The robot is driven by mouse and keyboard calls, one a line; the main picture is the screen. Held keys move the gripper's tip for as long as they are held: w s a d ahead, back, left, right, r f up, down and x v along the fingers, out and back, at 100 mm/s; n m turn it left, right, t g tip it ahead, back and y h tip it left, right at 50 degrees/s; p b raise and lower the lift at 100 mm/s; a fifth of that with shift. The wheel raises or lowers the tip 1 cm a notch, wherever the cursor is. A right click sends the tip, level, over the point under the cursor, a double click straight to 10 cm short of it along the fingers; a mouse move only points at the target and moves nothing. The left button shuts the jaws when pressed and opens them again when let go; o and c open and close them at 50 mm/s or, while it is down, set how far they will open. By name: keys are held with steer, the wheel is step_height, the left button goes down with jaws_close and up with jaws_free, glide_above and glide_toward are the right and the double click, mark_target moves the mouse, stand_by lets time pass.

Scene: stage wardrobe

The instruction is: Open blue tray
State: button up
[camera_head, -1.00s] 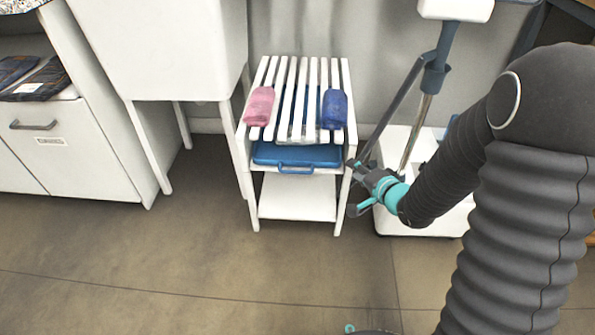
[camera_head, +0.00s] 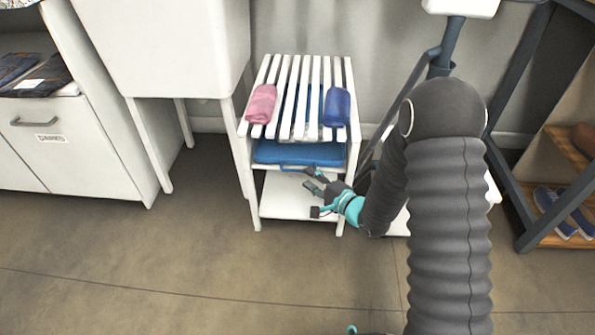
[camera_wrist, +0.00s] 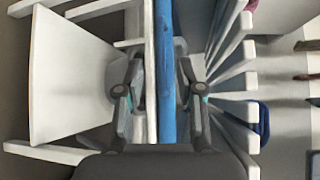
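The blue tray (camera_head: 299,152) lies in the upper bay of the white slatted rack, just below the slats. Its front handle (camera_head: 290,168) is partly behind my gripper. My gripper (camera_head: 312,191) is in front of the rack at its right side, its fingers pointing left, at about the height of the handle or a little below. In the wrist view the fingers (camera_wrist: 157,97) are spread apart, with the tray's blue edge (camera_wrist: 167,70) and a white shelf edge running between them in the picture. Whether they touch the handle cannot be told.
The white rack (camera_head: 256,205) bears a pink rolled towel (camera_head: 262,103) and a dark blue one (camera_head: 336,107) on its slats. A white cabinet (camera_head: 40,155) stands left, a shoe rack (camera_head: 540,180) right. The floor (camera_head: 200,260) in front is clear.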

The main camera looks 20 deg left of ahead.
mark_target(298, 171)
steer(key=shift+x, duration=3.1)
steer(key=shift+d, duration=0.1)
jaws_close()
